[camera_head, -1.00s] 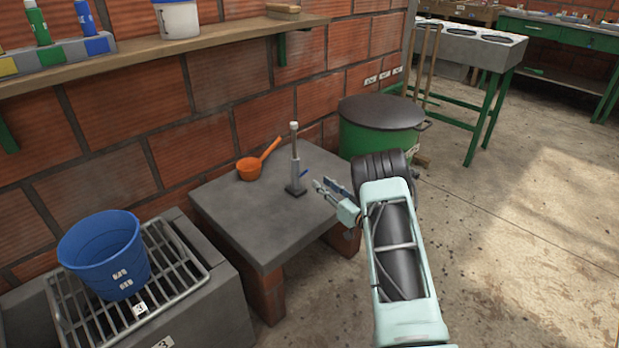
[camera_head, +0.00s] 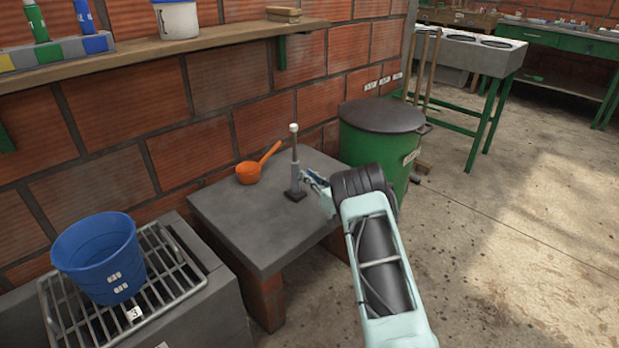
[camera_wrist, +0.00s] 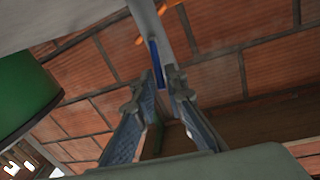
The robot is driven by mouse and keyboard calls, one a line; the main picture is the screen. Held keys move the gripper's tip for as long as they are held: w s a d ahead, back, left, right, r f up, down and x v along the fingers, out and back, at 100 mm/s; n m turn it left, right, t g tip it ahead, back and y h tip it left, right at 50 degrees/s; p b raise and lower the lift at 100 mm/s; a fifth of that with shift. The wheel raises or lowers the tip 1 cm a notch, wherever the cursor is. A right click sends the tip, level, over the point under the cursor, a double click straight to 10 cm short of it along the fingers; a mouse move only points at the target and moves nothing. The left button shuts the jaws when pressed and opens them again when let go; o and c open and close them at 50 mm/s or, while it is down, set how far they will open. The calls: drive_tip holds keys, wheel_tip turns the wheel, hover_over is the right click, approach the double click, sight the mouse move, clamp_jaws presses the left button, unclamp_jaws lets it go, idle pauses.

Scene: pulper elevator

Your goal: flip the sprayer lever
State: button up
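The sprayer (camera_head: 295,170) is a slim grey upright post with a white top and a dark square foot, standing on a grey concrete slab table (camera_head: 240,220). Its small blue lever (camera_wrist: 156,62) shows in the wrist view, just ahead of and roughly between my fingertips; I cannot tell if they touch it. In the head view the lever is hidden by my gripper (camera_head: 310,180), which is close to the right side of the post. In the wrist view my gripper (camera_wrist: 158,84) has its two fingers apart with nothing clearly held between them.
An orange scoop (camera_head: 250,172) lies on the slab left of the sprayer. A green lidded drum (camera_head: 375,140) stands behind and right, near my arm. A blue bucket (camera_head: 100,255) sits on a metal rack (camera_head: 180,280) at lower left. The brick wall is behind; floor at right is clear.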

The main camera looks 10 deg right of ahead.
clamp_jaws()
drive_tip(key=shift+r, duration=0.1)
drive_tip(key=shift+w+a+r+g+p, duration=0.15)
drive_tip(key=shift+r+g+p, duration=0.25)
drive_tip(key=shift+p, duration=0.6)
drive_tip(key=shift+w+r+h+p, duration=0.1)
drive_tip(key=shift+r+h+p, duration=0.2)
drive_tip(key=shift+p, duration=0.25)
drive_tip(key=g+p, duration=0.1)
drive_tip(key=p, duration=0.1)
drive_tip(key=w+a+g+h+p, duration=0.1)
drive_tip(key=g+p, duration=0.1)
drive_tip(key=p, duration=0.1)
drive_tip(key=shift+r+n, duration=0.3)
drive_tip(key=shift+r, duration=0.05)
drive_tip(key=shift+w+f+g+h+p, duration=0.15)
drive_tip(key=shift+g+h+p, duration=0.25)
drive_tip(key=shift+p, duration=0.55)
